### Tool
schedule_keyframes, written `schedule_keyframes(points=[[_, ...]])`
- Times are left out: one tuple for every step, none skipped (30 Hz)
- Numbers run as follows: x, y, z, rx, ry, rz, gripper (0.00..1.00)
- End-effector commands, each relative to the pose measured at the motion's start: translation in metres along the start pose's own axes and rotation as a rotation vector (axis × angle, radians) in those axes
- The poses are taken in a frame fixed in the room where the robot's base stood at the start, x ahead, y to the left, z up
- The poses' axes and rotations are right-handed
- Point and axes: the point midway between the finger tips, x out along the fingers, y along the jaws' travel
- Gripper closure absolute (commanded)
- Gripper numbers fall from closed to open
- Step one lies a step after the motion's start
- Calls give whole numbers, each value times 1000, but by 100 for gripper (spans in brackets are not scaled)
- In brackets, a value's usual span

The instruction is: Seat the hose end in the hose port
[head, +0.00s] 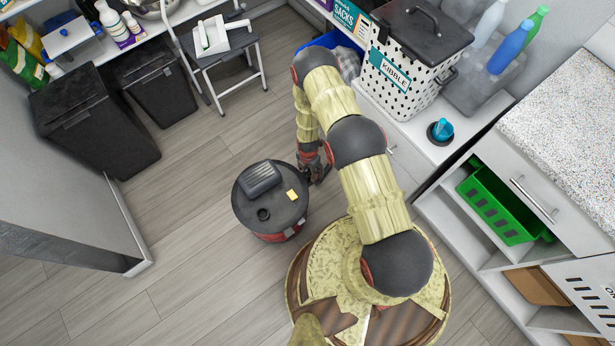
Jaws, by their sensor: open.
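A round red canister (275,237) with a dark lid (281,221) stands on the floor, left of my base. A dark ring-shaped opening (264,214), which looks like the hose port, is in the lid's front left part. The lid also has a grey raised handle or cover (260,180) and a small yellow piece (291,195). My gripper (317,178) is open and low beside the canister's upper right edge. My arm partly hides it, and I cannot tell if it touches the canister. I cannot make out the hose or its end.
A grey step stool (236,72) with a dustpan stands behind, and dark bins (97,128) stand at left. A white counter (419,130) with a kibble basket (400,75) and a cabinet with a green crate (497,207) are at right. Floor left of the canister is clear.

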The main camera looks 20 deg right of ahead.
Motion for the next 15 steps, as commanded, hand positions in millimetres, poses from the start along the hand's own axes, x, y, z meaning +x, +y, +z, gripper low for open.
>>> schedule_keyframes(points=[[7,0,0,0,0,1,50],[9,1,1,1,-1,1,50],[9,1,1,1,-1,2,50],[9,1,1,0,-1,2,50],[8,1,1,0,-1,2,50],[8,1,1,0,-1,2,50],[8,1,1,0,-1,2,50],[8,1,1,0,-1,2,50],[8,1,1,0,-1,2,51],[8,1,1,0,-1,2,52],[8,1,1,0,-1,2,54],[8,1,1,0,-1,2,56],[8,1,1,0,0,1,58],[8,1,1,0,0,1,60],[8,1,1,0,0,1,62]])
